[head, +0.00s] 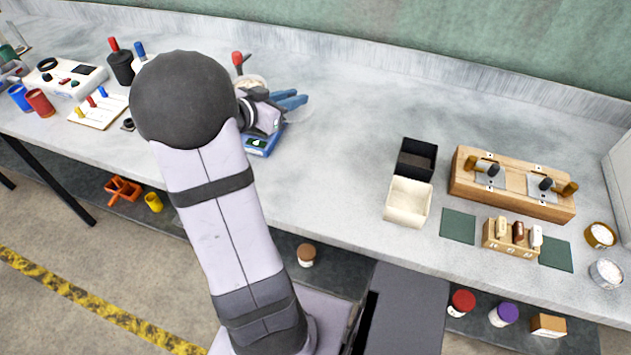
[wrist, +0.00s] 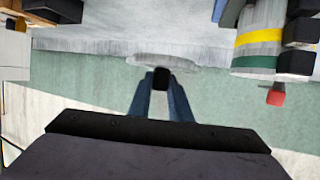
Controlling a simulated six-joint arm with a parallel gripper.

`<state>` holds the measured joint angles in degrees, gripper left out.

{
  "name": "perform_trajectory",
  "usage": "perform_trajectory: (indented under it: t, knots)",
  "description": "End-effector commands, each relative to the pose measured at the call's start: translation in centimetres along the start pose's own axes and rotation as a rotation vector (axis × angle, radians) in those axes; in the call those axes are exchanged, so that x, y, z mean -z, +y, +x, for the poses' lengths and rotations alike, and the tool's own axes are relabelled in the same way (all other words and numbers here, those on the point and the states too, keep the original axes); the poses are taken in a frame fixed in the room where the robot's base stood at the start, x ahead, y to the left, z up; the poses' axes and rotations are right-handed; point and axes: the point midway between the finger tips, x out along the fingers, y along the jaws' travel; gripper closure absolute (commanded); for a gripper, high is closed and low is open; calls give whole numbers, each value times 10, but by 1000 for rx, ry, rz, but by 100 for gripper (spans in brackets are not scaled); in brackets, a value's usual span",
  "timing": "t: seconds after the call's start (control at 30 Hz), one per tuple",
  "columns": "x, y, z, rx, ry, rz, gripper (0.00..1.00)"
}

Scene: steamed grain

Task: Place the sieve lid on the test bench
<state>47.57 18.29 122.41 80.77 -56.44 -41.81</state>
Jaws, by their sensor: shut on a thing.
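My gripper (head: 297,98), with blue fingers, is over the back left part of the grey test bench (head: 340,150). In the wrist view it (wrist: 161,88) is shut on the black knob of a clear round lid (wrist: 150,60), which I take to be the sieve lid. The lid shows only faintly in the head view (head: 298,114), seemingly held above the bench. A banded cylinder (wrist: 257,52), yellow and green, stands beside the lid in the wrist view, apart from it. My arm hides much of this area in the head view.
A blue scale (head: 259,146) sits just below my gripper. A red-topped item (head: 238,59) stands behind. A black bin (head: 418,150) and a cream bin (head: 408,199) are to the right, then a wooden rack (head: 510,190). The bench between scale and bins is clear.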

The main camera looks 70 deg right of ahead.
Motion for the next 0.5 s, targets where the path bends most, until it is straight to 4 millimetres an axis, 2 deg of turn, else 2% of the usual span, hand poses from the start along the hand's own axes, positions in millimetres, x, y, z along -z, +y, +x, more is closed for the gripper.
perform_trajectory:
  t: [0.03, 0.2, 0.33, 0.5]
  knots:
    - [-17, 17, 2, -46, 1, 16, 100]
    - [-39, 61, -3, -169, 1, 62, 100]
    - [-47, 81, -7, -223, 2, 83, 100]
    - [-51, 91, -9, -249, 1, 93, 100]
